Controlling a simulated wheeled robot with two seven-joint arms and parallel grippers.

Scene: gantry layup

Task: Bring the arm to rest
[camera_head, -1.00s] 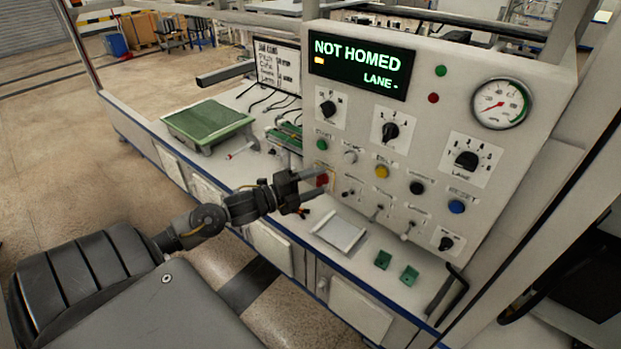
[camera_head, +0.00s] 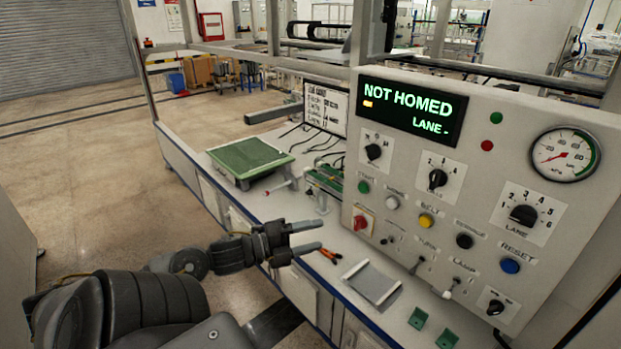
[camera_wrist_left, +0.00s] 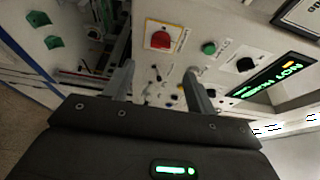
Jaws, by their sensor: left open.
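My left gripper (camera_head: 316,237) reaches in from the lower left over the bench's front edge, its two fingers apart with nothing between them. It points toward the control panel (camera_head: 400,160) and is a short way left of and below the red button (camera_head: 362,223). In the left wrist view the open fingers (camera_wrist_left: 158,76) point at the panel, with the red button (camera_wrist_left: 162,38) beyond and between them. The panel display (camera_head: 411,109) reads NOT HOMED and LANE -. My right gripper is not in view.
On the bench are a green-topped tray (camera_head: 250,160), orange-handled pliers (camera_head: 330,256), a flat grey plate (camera_head: 372,283) and small green blocks (camera_head: 418,318). Toggle switches stick out of the panel's lower part. Open floor (camera_head: 95,200) lies to the left.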

